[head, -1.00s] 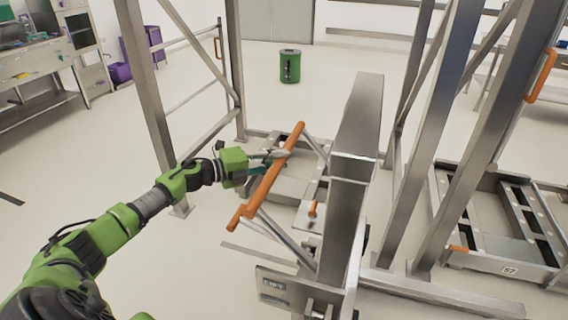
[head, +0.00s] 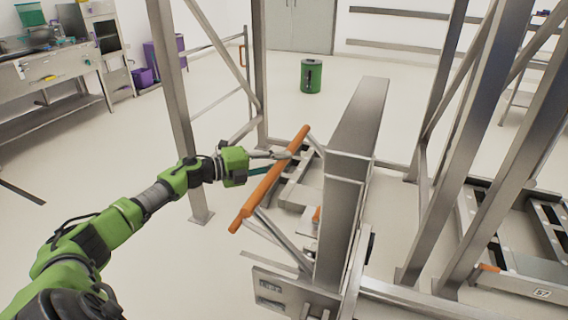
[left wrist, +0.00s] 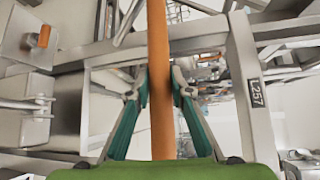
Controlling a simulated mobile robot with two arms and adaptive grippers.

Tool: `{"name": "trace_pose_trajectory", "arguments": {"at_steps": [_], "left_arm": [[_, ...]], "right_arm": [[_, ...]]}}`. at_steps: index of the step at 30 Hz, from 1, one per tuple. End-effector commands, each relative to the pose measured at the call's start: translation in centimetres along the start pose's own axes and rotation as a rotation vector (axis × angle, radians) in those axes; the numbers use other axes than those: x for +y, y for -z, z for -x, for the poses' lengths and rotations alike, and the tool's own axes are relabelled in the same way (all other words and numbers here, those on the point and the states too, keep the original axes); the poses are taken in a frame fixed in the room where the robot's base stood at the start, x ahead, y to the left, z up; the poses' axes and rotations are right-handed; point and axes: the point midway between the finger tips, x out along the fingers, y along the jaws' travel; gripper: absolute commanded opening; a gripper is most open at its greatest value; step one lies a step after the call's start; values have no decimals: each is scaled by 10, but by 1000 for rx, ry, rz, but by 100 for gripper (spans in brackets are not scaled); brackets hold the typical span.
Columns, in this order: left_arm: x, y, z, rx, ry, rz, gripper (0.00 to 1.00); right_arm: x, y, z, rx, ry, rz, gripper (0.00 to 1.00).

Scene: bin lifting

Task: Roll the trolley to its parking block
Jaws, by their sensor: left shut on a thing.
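The trolley is a tall metal column (head: 345,195) with a long orange handle bar (head: 262,193) on struts at its left side. My left gripper (head: 287,155) is at the upper part of the bar, its fingers closed around it. In the left wrist view the bar (left wrist: 158,110) runs between the two teal fingers (left wrist: 160,82), which press on both sides. The trolley's lower parts are partly hidden behind the column. I cannot tell for sure which piece is the parking block. My right gripper is not in view.
Metal rack posts stand left (head: 172,110) and right (head: 450,160) of the trolley. A low metal base marked 57 (head: 541,293) lies at the right. A green bin (head: 311,78) stands on the floor behind. A workbench (head: 50,125) is at the far left.

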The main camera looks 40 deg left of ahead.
Motion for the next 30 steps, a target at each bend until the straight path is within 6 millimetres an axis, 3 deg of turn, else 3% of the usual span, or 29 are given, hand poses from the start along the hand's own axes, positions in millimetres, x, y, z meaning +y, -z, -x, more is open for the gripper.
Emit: {"name": "trace_pose_trajectory", "arguments": {"at_steps": [8, 9, 10, 22, 30], "left_arm": [[1, 6, -3, 13, 2, 4, 0], [1, 7, -3, 14, 2, 4, 30], [1, 7, -3, 14, 2, 4, 37], [1, 5, 0, 11, 2, 2, 37], [2, 6, 30, 13, -3, 1, 37]], "right_arm": [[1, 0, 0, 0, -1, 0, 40], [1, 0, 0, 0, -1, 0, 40], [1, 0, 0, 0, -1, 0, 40], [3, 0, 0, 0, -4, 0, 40], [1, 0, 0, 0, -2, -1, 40]]}}
